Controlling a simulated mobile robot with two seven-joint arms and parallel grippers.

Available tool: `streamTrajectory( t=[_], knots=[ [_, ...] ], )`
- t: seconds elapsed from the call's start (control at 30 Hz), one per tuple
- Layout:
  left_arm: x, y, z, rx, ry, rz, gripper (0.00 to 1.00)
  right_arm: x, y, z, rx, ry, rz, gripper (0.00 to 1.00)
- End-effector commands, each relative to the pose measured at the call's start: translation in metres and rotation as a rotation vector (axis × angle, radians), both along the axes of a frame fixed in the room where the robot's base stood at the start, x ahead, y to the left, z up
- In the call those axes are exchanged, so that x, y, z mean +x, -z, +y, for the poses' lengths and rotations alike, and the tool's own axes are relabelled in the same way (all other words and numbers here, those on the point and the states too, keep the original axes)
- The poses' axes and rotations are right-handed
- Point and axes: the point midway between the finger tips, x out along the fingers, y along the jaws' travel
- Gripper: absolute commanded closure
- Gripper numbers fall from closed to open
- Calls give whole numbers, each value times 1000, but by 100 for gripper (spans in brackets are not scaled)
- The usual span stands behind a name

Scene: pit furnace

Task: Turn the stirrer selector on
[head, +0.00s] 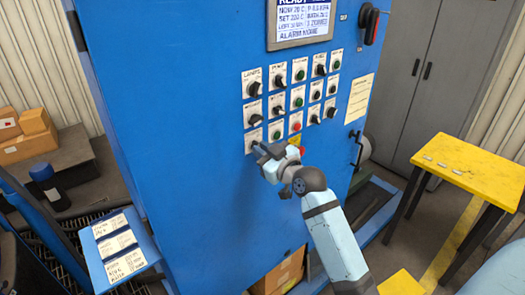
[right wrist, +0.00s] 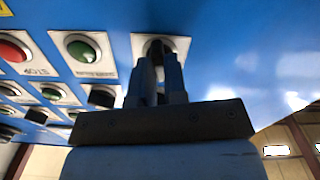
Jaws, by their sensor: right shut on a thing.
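The blue furnace cabinet carries a control panel of small white plates with knobs and buttons. My right gripper (head: 258,150) is at the lower left corner of this panel. In the right wrist view my right gripper (right wrist: 160,78) is shut on a dark selector knob (right wrist: 156,47) on a white plate, the fingers on either side of it. The fingers hide most of the knob, so I cannot tell which way it points. Its label is not readable, so I cannot confirm that it is the stirrer selector. My left gripper is not in view.
A green button (right wrist: 82,50) and a red stop button (right wrist: 14,50) sit beside the held knob. A display (head: 302,20) and a red-black switch (head: 370,24) are above. A yellow table (head: 470,165) stands right, a blue label stand (head: 140,246) left.

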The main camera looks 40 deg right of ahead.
Motion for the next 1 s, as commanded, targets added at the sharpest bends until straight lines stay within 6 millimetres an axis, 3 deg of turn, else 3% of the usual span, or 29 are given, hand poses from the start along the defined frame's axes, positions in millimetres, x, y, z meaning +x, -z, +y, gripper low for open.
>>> streamTrajectory(
  t=[0.6, 1.0],
  knots=[
    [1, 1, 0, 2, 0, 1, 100, 0, 0, -1, 558, 0, 45, 100],
    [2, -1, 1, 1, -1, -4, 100, 0, 0, -1, 759, 0, 60, 100]
  ],
)
